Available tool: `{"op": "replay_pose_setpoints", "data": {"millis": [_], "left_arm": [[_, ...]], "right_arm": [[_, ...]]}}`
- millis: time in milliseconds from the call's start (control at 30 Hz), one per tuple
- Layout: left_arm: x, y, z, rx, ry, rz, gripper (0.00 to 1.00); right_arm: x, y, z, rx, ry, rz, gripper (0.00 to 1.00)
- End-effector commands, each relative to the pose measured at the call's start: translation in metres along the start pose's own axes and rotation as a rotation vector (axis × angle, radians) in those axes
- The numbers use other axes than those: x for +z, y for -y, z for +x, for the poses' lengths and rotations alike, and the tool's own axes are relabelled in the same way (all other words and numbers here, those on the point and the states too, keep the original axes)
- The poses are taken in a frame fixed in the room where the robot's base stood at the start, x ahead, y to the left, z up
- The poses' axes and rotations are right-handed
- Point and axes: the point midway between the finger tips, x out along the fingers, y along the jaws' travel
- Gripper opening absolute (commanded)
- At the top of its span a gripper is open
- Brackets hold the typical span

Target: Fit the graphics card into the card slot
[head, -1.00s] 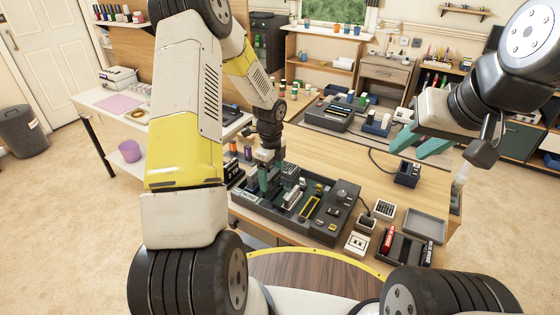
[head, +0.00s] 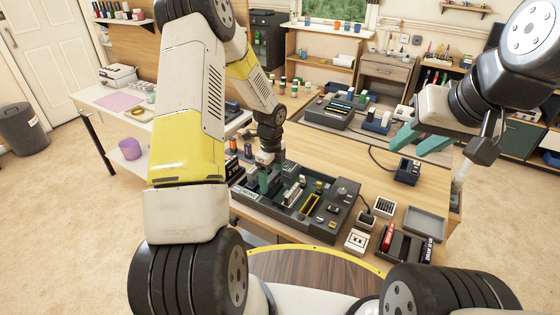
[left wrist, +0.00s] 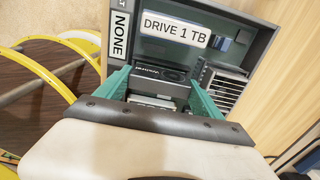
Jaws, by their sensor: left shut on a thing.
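My left gripper (head: 265,182) reaches down over the left part of a dark open case (head: 297,231). In the left wrist view its teal fingers (left wrist: 160,94) stand either side of a dark, lettered card-like part (left wrist: 160,72), which I take to be the graphics card, and are shut on it. The arm hides most of this part in the head view. A yellow-framed rectangle (head: 309,205) lies on the case's board; I cannot tell whether it is the card slot. My right gripper (head: 421,143) is open and empty above the table's right side.
Inside the case, a "DRIVE 1 TB" label (left wrist: 175,30) and a grey finned block (left wrist: 222,85) are close to the left gripper. An empty grey tray (head: 425,224) and a dark tray with a red item (head: 388,238) stand at right. Bare tabletop lies behind the case.

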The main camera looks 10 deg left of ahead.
Motion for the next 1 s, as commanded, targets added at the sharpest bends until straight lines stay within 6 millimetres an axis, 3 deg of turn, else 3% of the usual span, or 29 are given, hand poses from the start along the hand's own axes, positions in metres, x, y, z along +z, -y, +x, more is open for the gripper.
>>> {"op": "replay_pose_setpoints", "data": {"millis": [300,333,433,733,1000], "left_arm": [[0.000,0.000,0.008,0.000,0.000,0.000,0.27],[0.000,0.000,0.008,-0.001,0.000,0.000,0.83],[0.000,0.000,0.007,-0.001,0.000,0.000,1.00],[0.000,0.000,0.002,-0.001,0.000,-0.001,1.00],[0.000,0.001,-0.042,-0.005,0.001,-0.002,1.00]], "right_arm": [[0.000,0.000,0.000,0.000,0.000,0.000,0.36],[0.000,0.000,0.000,0.000,0.000,0.000,0.36],[0.000,0.000,0.000,0.000,0.000,0.000,0.36],[0.000,0.000,0.000,0.000,0.000,0.000,0.36],[0.000,0.000,0.000,0.000,0.000,0.000,0.36]]}}
